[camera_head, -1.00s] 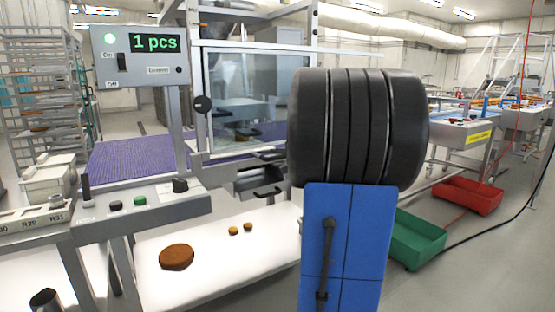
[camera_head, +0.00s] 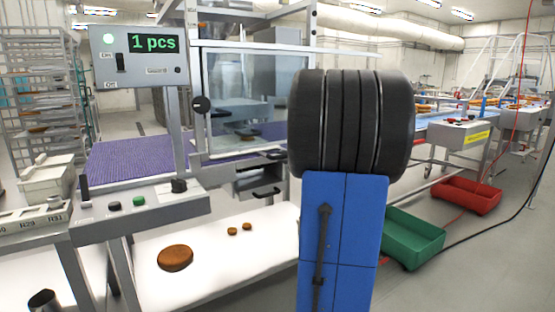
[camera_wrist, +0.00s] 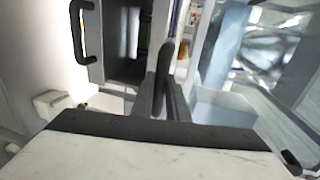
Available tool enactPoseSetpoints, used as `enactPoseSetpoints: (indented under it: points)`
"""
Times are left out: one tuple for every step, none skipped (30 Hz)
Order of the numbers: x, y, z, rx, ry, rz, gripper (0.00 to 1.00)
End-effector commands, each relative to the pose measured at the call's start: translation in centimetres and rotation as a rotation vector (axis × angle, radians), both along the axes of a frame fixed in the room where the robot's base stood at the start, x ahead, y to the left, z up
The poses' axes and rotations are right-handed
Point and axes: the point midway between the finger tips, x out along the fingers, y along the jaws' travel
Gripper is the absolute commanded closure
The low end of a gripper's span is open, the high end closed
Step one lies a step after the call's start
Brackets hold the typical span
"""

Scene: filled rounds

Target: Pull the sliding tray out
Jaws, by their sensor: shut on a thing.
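My gripper (camera_wrist: 166,98) shows in the wrist view with its dark fingers closed around a narrow dark bar-like handle (camera_wrist: 166,58). The tray behind that handle is not clear there. In the head view my gripper is mostly hidden by my arm. A grey drawer-like tray (camera_head: 252,184) with a black handle (camera_head: 267,192) hangs under the front of the glass-fronted machine (camera_head: 245,90). In the wrist view a grey box front with a black handle (camera_wrist: 83,32) and a dark interior stands left of my fingers, apart from them.
A white table (camera_head: 220,268) below holds a large brown round (camera_head: 175,258) and two small ones. A control panel (camera_head: 150,196) stands at the left. Green (camera_head: 415,238) and red (camera_head: 467,195) crates stand on the floor to the right.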

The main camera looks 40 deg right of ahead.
Motion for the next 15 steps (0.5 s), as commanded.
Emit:
enactPoseSetpoints:
  points:
    - [-0.4, -1.4, -0.2, 0.002, 0.002, -0.007, 1.0]
    - [-0.5, -2.1, -0.1, 0.001, 0.002, -0.006, 1.0]
    - [-0.8, -3.1, -0.1, 0.001, 0.002, -0.006, 1.0]
    - [-1.0, -3.9, -0.2, 0.002, 0.002, -0.007, 1.0]
    - [-1.2, -4.6, -0.2, 0.001, 0.002, -0.006, 1.0]
    - [-1.5, -5.7, -0.2, 0.001, 0.002, -0.007, 1.0]
    - [-1.6, -6.5, -0.2, 0.002, 0.002, -0.007, 1.0]
    - [-1.9, -7.4, -0.1, 0.002, 0.001, -0.007, 1.0]
    - [-2.1, -8.4, -0.2, 0.002, 0.003, -0.006, 1.0]
    - [-2.3, -9.3, -0.2, 0.001, 0.002, -0.006, 1.0]
    - [-2.5, -10.1, -0.2, 0.001, 0.002, -0.006, 1.0]
    - [-2.8, -11.2, -0.2, 0.001, 0.002, -0.005, 1.0]
    - [-3.0, -12.0, -0.2, 0.001, 0.003, -0.006, 1.0]
    - [-3.2, -12.8, -0.2, 0.002, 0.002, -0.006, 1.0]
    - [-3.4, -13.9, -0.2, 0.002, 0.002, -0.006, 1.0]
